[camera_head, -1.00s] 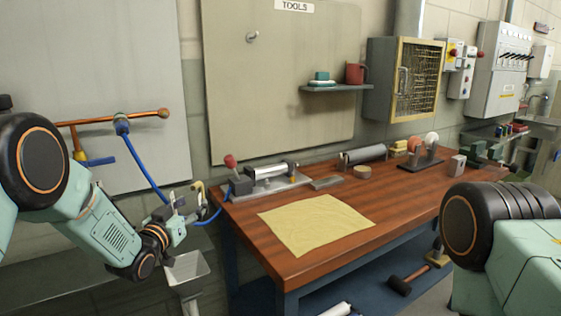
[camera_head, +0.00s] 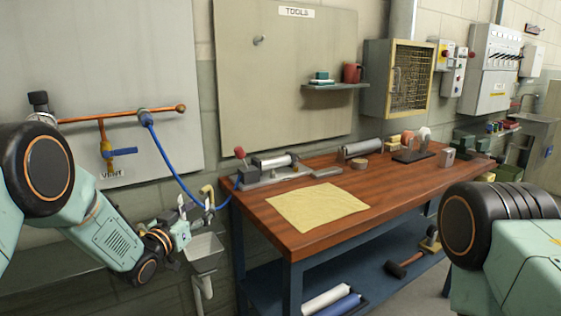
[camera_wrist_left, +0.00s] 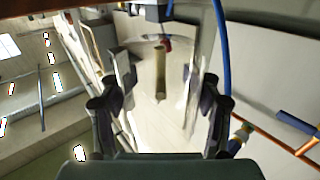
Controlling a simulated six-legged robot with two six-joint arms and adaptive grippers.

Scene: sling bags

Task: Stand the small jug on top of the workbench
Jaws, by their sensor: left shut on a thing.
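My left gripper (camera_head: 193,211) is shut on what looks like the small jug, left of the workbench's near left corner. In the left wrist view the jug's tan handle (camera_wrist_left: 160,76) stands between the fingers, with a pale, see-through body around it. In the head view the olive-tan handle (camera_head: 208,196) shows just beyond the fingers; the clear body is hard to make out. The workbench (camera_head: 300,240) has a brown wooden top and stands to the right of the gripper. My right gripper is out of view.
A yellow cloth (camera_head: 318,207) lies on the bench's front left. A metal clamp-like device (camera_head: 272,168) stands behind it at the left. Several items sit along the back. A blue hose (camera_head: 172,168) hangs near my left gripper. A small grey basin (camera_head: 205,247) is below it.

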